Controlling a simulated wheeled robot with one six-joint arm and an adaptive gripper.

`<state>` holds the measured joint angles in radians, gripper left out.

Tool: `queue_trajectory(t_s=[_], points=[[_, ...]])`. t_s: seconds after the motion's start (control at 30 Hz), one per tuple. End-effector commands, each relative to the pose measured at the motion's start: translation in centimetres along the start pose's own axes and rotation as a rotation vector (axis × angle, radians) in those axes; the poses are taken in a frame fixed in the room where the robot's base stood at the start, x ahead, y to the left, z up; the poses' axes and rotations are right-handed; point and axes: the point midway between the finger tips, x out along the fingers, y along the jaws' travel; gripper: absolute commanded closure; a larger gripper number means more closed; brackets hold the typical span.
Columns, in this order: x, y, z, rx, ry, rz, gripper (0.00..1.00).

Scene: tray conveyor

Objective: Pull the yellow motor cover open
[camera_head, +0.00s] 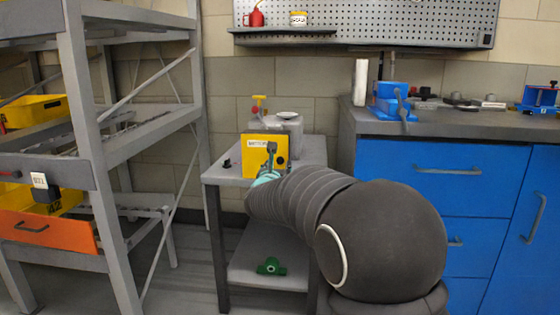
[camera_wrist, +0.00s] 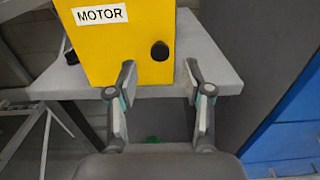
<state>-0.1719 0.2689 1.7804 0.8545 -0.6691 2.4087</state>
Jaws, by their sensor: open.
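The yellow motor cover (camera_head: 254,154) stands on a small grey table in front of a grey machine. In the wrist view the yellow cover (camera_wrist: 125,50) has a white MOTOR label (camera_wrist: 100,14) at its upper left and a round black knob (camera_wrist: 159,51) near its right side. My gripper (camera_head: 270,165) is in front of the cover in the head view. In the wrist view my gripper (camera_wrist: 158,80) is open, with its two fingers spread either side of the knob and a little below it. Nothing is between the fingers. The head view hides the cover's lower right behind my arm.
The small grey table (camera_head: 225,172) has a lower shelf with a green part (camera_head: 271,267). A grey rack (camera_head: 85,130) with yellow bins stands at the left. A blue cabinet (camera_head: 420,170) with a dark worktop stands close at the right.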

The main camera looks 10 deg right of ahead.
Motion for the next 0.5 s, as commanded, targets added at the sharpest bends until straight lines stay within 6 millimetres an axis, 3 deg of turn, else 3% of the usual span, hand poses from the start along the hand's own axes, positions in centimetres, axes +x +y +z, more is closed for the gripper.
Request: queue_trajectory(t_s=[0.2, 0.5], points=[[3.6, 0.0, 0.0, 0.0, 0.0, -0.001, 0.49], [5.5, 0.0, 0.0, -0.001, 0.001, 0.001, 0.49]])
